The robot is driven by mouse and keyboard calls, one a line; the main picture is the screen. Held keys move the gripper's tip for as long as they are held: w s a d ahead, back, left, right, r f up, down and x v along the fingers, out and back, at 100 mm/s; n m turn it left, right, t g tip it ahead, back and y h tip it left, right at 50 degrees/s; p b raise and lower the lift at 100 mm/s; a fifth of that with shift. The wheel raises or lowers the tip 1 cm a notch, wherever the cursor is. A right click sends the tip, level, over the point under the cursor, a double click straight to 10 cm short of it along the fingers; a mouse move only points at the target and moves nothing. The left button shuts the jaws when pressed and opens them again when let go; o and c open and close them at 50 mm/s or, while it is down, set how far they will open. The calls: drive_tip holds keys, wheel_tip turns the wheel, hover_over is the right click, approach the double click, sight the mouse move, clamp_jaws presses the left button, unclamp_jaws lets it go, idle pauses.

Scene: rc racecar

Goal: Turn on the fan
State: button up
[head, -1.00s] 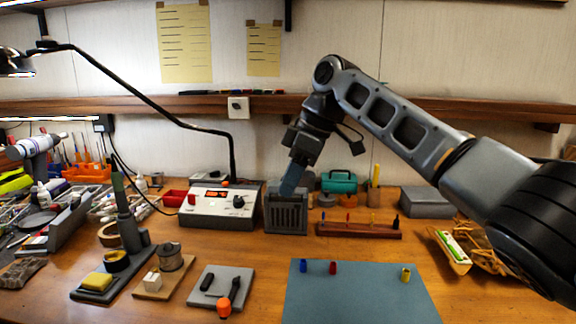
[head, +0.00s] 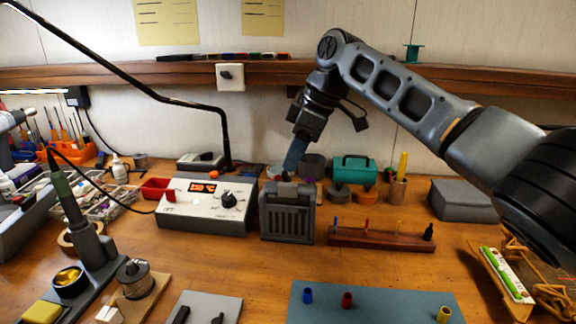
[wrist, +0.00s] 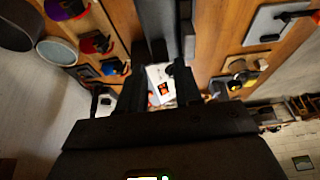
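The fan appears to be the dark grey box with a slatted front (head: 287,222), standing on the bench right of the white soldering station. My gripper (head: 288,174) points down at its top, with the narrow blue-grey finger end at or just above a small dark part there. I cannot tell whether they touch. In the wrist view my gripper's two dark fingers (wrist: 160,70) show a gap near their bases, but whether the tips meet is unclear. No held object is visible. The fan's switch is not clearly distinguishable.
The soldering station (head: 207,203) with a lit red display stands close left of the fan. A wooden rack (head: 380,238) with small bits is close right. A teal case (head: 353,170) and round tins are behind. Open bench lies in front.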

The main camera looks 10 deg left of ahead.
sight(286, 172)
drive_tip(key=shift+x, duration=1.85)
drive_tip(key=shift+s, duration=0.1)
drive_tip(key=shift+c, duration=0.5)
clamp_jaws()
